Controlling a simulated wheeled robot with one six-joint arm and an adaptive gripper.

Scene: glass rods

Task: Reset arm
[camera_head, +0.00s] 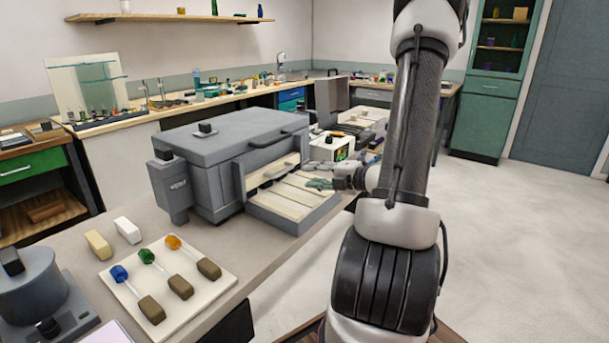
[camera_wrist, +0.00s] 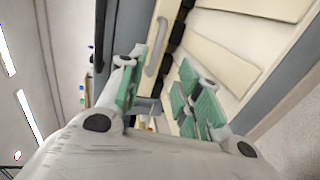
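My arm (camera_head: 411,140) rises at the right of the head view and bends over toward the workbench. My gripper (camera_head: 320,184) reaches left over the pulled-out tray (camera_head: 297,216) of the grey kiln-like box (camera_head: 228,165). In the wrist view my gripper (camera_wrist: 163,98) has two fingers with green pads standing apart. I see nothing held between them. Pale slabs (camera_wrist: 225,52) of the tray show beyond the fingers. Whether the fingertips touch the tray cannot be told.
A pale board (camera_head: 200,262) on the near bench holds rods with blue (camera_head: 119,273), green (camera_head: 147,256) and orange (camera_head: 173,242) ends on brown blocks. A grey round device (camera_head: 40,295) stands at near left. Open floor (camera_head: 520,235) lies to the right.

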